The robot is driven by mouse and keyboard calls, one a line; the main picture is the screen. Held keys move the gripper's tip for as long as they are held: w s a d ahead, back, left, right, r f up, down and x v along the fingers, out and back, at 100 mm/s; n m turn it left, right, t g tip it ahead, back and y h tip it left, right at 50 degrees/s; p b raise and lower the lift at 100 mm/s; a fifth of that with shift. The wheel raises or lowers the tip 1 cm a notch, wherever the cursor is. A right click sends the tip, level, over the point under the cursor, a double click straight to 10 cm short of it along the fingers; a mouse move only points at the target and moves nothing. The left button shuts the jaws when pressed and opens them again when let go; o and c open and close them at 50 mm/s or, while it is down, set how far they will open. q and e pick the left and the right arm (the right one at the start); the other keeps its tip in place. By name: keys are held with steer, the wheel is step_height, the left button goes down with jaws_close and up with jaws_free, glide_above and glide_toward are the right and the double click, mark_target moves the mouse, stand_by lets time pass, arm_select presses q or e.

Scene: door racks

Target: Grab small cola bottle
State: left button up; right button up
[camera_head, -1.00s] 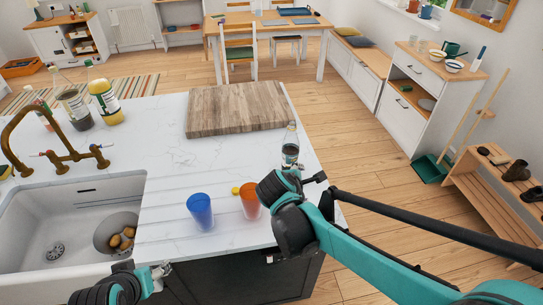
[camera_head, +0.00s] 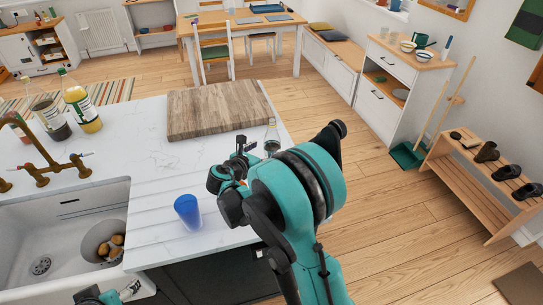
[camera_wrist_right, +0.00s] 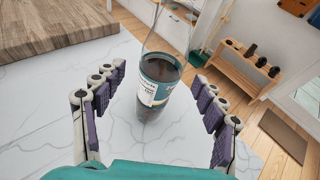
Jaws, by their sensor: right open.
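The small cola bottle (camera_wrist_right: 158,82) is clear with dark liquid and a blue and white label. It stands upright on the white counter in the right wrist view, its top cut off by the picture edge. In the head view the bottle (camera_head: 272,132) shows only in part behind my right arm. My right gripper (camera_wrist_right: 160,108) is open, with its purple-padded fingers to either side of the bottle and gaps between. In the head view the right gripper (camera_head: 240,150) is just left of the bottle. My left gripper (camera_head: 128,290) is at the bottom left, too small and cut off to read.
A wooden board (camera_head: 215,108) lies behind the bottle. A blue cup (camera_head: 187,212) stands left of my right arm. A sink (camera_head: 60,235) and brass tap (camera_head: 45,165) are at left, with larger bottles (camera_head: 80,100) behind. The counter's right edge is close to the bottle.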

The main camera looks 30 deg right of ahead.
steer(key=x, duration=0.3)
steer(key=b+x, duration=0.1)
steer(key=x, duration=0.1)
steer(key=shift+w+d+r, duration=0.15)
steer(key=shift+d+r, duration=0.15)
steer(key=shift+d, duration=0.05)
steer(key=shift+a+r, duration=0.1)
steer(key=shift+c, duration=0.2)
jaws_close()
